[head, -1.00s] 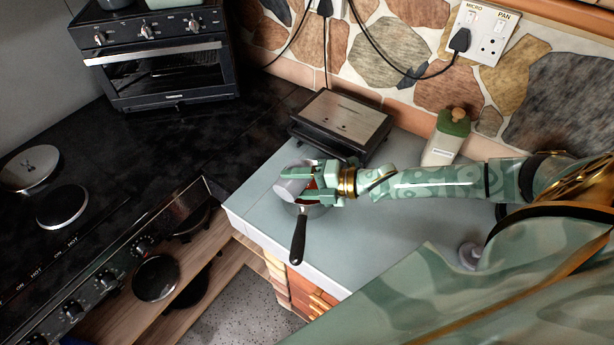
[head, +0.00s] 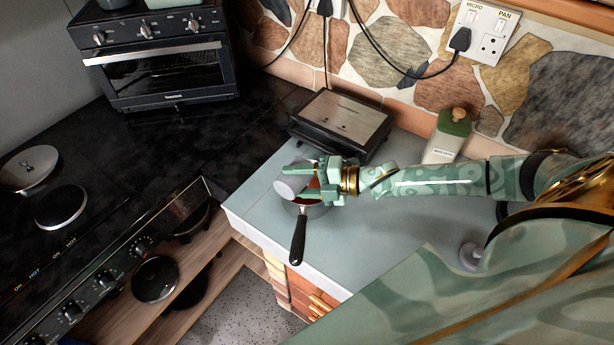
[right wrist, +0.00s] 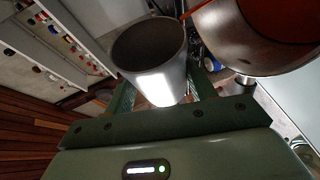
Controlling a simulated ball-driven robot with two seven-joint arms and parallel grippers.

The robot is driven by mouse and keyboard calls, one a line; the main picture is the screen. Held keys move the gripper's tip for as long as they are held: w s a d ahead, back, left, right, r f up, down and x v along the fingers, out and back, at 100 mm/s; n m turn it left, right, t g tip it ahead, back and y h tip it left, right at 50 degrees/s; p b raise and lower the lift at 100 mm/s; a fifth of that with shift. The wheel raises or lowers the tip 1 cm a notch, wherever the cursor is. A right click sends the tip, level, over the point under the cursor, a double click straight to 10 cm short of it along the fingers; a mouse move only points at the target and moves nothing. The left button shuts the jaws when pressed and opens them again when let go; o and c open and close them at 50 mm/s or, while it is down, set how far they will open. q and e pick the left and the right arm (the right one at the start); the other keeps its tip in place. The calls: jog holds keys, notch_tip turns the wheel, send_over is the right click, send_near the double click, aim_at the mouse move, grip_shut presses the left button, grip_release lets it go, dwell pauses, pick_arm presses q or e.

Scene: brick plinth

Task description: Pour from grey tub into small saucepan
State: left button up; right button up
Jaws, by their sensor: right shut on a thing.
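The grey tub (head: 290,185) is between the fingers of my right gripper (head: 308,182), which is shut on it. The tub is tilted above the small saucepan (head: 318,210), whose dark handle points to the front of the worktop. In the right wrist view the tub (right wrist: 152,75) shows its dark inside, and a thin orange-red streak runs from its rim towards the saucepan (right wrist: 235,50). Orange-red contents show inside the saucepan. The gripper and tub hide part of the saucepan in the head view. My left gripper is not in view.
A black and steel grill (head: 342,122) stands just behind the saucepan. A dark hob lies at left.

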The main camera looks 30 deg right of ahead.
aim_at(298, 161)
jog(key=shift+w+d+r+m+t+y+b, duration=0.15)
jog(key=shift+d+r+m+y+b, duration=0.2)
jog(key=shift+m, duration=0.3)
jog(key=shift+w+d+r+m+t+y+b, duration=0.15)
jog(key=shift+d+m+y+b, duration=0.2)
jog(key=shift+m+b, duration=0.2)
jog(key=shift+w+d+r+m+y+b, duration=0.15)
jog(key=shift+d+r+m+y+b, duration=0.2)
jog(key=shift+m, duration=0.35)
dwell(2.0)
jog(key=shift+w+d+r+m+t+y+b, duration=0.1)
jog(key=shift+w+d+m+t+y+b, duration=0.2)
jog(key=shift+m+b, duration=0.35)
jog(key=shift+w+d+m+t+y+b, duration=0.1)
jog(key=shift+d+m+t+y+b, duration=0.25)
jog(key=shift+m, duration=0.6)
jog(key=shift+w+d+r+m+t+y+b, duration=0.15)
jog(key=shift+d+m+b, duration=0.3)
jog(key=shift+m, duration=0.35)
dwell(1.7)
